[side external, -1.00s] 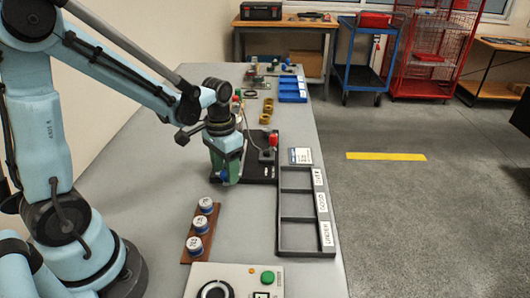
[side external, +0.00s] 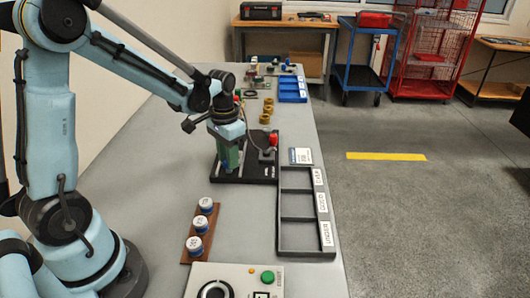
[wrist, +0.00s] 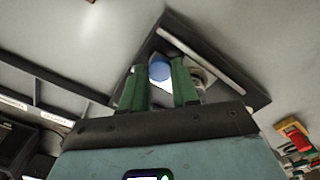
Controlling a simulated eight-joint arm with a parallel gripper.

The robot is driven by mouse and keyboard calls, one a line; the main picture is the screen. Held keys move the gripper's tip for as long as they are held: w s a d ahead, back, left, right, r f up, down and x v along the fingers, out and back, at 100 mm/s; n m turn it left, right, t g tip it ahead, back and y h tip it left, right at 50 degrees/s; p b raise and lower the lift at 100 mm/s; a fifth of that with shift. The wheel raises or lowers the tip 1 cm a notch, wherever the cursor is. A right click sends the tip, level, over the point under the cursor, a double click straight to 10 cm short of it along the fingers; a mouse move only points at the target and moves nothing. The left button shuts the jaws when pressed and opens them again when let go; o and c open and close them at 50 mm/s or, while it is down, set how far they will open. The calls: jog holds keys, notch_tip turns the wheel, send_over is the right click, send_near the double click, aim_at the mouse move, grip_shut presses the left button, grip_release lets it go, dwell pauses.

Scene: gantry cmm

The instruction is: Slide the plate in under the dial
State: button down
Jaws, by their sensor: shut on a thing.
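My gripper (side external: 229,170) points down at the left part of a black stand base (side external: 262,173), with its green fingers over it. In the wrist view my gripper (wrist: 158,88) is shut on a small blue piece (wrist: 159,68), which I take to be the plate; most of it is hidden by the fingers. In the side view the plate cannot be made out. The dial stand with a red top (side external: 272,141) is on the base, right of my gripper. In the wrist view a pale round part sits just behind the right finger. Contact with the base cannot be told.
A black tray (side external: 281,225) with compartments marked UNDER, GOOD and OVER lies in front right. A brown rack (side external: 187,256) holds three blue-sided, white-topped round pieces. A control box (side external: 240,275) is at the near edge. Yellow rings (side external: 267,110) and a blue tray (side external: 292,90) stand behind.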

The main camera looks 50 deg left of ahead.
jog(key=c, duration=0.8)
grip_release()
jog(key=shift+c, duration=0.2)
notch_tip(320, 180, up, 12)
